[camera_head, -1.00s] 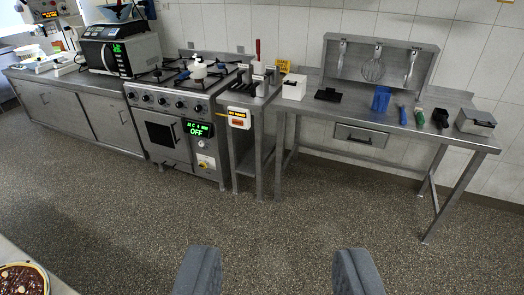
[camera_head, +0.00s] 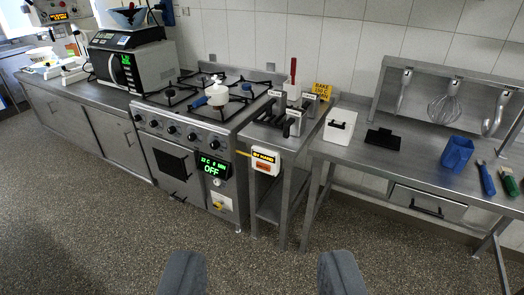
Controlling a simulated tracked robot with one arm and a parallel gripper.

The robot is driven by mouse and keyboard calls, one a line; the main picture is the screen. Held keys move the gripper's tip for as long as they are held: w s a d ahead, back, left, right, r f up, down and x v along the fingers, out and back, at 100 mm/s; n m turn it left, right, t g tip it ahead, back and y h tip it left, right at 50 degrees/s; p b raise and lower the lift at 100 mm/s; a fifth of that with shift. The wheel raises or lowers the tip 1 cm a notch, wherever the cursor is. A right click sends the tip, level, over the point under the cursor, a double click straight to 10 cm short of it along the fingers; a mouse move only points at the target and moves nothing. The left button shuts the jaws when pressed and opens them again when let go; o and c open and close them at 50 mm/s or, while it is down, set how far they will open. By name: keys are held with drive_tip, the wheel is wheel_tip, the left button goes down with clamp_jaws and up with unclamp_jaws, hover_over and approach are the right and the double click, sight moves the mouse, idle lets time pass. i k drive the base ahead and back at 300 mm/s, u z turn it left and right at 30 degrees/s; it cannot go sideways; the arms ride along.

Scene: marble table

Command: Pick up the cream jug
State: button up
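My gripper (camera_head: 262,272) shows as two grey fingers at the bottom of the view, spread wide apart. It is open, with only speckled floor seen between the fingers. I cannot make out a cream jug for certain. A small white lidded pot (camera_head: 217,93) with a blue handle stands on the stove top, well ahead of my gripper. A blue jug-like container (camera_head: 457,153) stands on the steel table at the right. Both are out of reach of the fingers and not touched.
The stove (camera_head: 188,150) stands against the tiled wall, beside a narrow steel unit (camera_head: 270,138). A microwave (camera_head: 130,68) is on the left counter (camera_head: 75,88). The floor (camera_head: 130,235) ahead is clear.

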sight(276, 105)
drive_tip(key=u, duration=0.15)
drive_tip(key=i, duration=3)
drive_tip(key=u, duration=0.05)
